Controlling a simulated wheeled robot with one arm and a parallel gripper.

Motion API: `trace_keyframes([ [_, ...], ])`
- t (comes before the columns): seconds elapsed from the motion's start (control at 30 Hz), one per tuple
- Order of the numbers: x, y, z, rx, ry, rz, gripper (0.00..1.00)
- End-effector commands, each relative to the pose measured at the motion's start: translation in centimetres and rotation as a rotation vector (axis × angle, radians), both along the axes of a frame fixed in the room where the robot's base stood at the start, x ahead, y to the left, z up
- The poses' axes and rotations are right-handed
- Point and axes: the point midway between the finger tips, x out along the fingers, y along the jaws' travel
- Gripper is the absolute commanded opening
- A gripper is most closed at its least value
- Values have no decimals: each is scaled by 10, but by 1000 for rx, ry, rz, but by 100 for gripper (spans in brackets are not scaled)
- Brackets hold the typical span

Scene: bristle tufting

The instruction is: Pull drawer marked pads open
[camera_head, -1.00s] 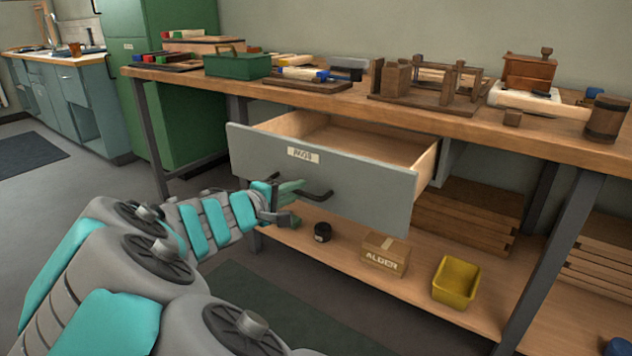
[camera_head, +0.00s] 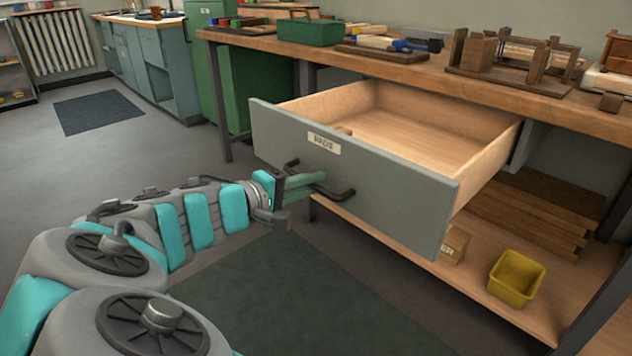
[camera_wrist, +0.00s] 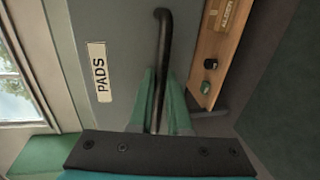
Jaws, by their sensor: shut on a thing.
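The grey drawer marked PADS (camera_head: 400,190) hangs well out from under the workbench, and its pale wooden inside shows. A small light brown thing lies inside by the front panel, partly hidden. The label (camera_head: 324,144) reads PADS; it also shows in the wrist view (camera_wrist: 100,72). The dark bar handle (camera_head: 335,190) is on the drawer front. My gripper (camera_head: 312,181) is at the handle's left part, its green fingers shut around the bar. In the wrist view the fingers (camera_wrist: 161,100) sit on both sides of the handle (camera_wrist: 162,50).
The workbench top (camera_head: 480,84) carries a green toolbox (camera_head: 309,31) and wooden fixtures. A yellow bin (camera_head: 516,278) and a partly hidden box (camera_head: 454,245) stand on the lower shelf. A dark green mat (camera_head: 290,300) lies on the floor below the drawer. Open floor is at the left.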

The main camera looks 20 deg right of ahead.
Motion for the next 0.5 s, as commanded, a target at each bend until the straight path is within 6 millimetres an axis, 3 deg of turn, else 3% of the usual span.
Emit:
trace_keyframes([
  [0.2,1,0,-1,3,1,2,0],
  [0.23,1,0,-1,3,1,2,18],
  [0.5,1,0,-1,1,0,2,46],
])
